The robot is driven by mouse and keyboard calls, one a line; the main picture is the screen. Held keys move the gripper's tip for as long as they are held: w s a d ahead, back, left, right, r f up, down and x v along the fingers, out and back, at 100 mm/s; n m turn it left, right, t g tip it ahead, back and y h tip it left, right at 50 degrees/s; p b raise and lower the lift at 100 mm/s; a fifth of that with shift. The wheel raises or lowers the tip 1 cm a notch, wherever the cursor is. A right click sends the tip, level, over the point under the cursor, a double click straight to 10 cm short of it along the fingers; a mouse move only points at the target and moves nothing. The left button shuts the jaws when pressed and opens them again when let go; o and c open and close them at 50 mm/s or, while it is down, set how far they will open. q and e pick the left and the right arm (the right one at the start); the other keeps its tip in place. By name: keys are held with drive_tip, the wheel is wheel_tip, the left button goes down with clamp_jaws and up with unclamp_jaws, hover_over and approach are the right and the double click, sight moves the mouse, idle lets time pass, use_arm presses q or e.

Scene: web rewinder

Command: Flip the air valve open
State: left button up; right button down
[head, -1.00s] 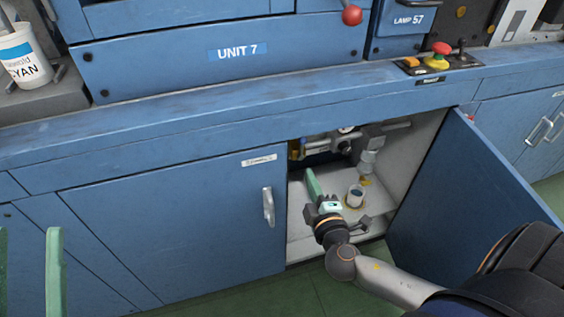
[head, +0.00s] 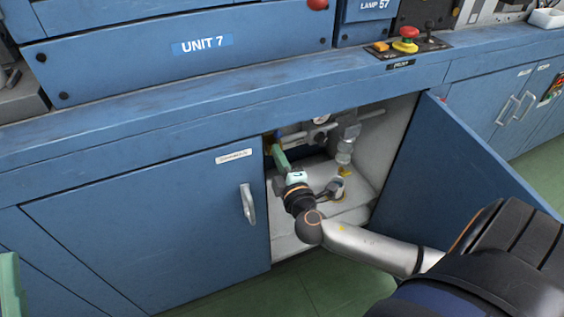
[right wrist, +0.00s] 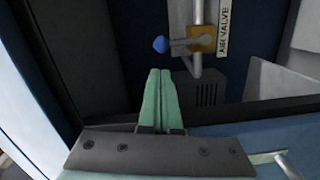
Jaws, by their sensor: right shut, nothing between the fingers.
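In the right wrist view the air valve (right wrist: 202,39) has a yellow body on a light vertical pipe. Its lever points left, across the pipe, and ends in a blue knob (right wrist: 160,44). A label (right wrist: 224,27) reading "AIR VALVE" is right of it. My right gripper (right wrist: 160,72) is shut and empty, green fingertips just below the knob in the picture, with a visible gap. In the head view my right gripper (head: 277,151) reaches inside the open cabinet, near its left side; the valve is not clear there. One green finger of my left gripper (head: 10,285) shows at the left edge.
The cabinet door (head: 455,180) stands open to the right. The closed left door (head: 150,215) has a handle (head: 248,203) close to my right arm. Pipes and a gauge (head: 321,119) are at the back.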

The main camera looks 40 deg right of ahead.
drive_tip(key=x, duration=0.4)
drive_tip(key=shift+w+d+b, duration=0.1)
drive_tip(key=shift+w+b, duration=0.2)
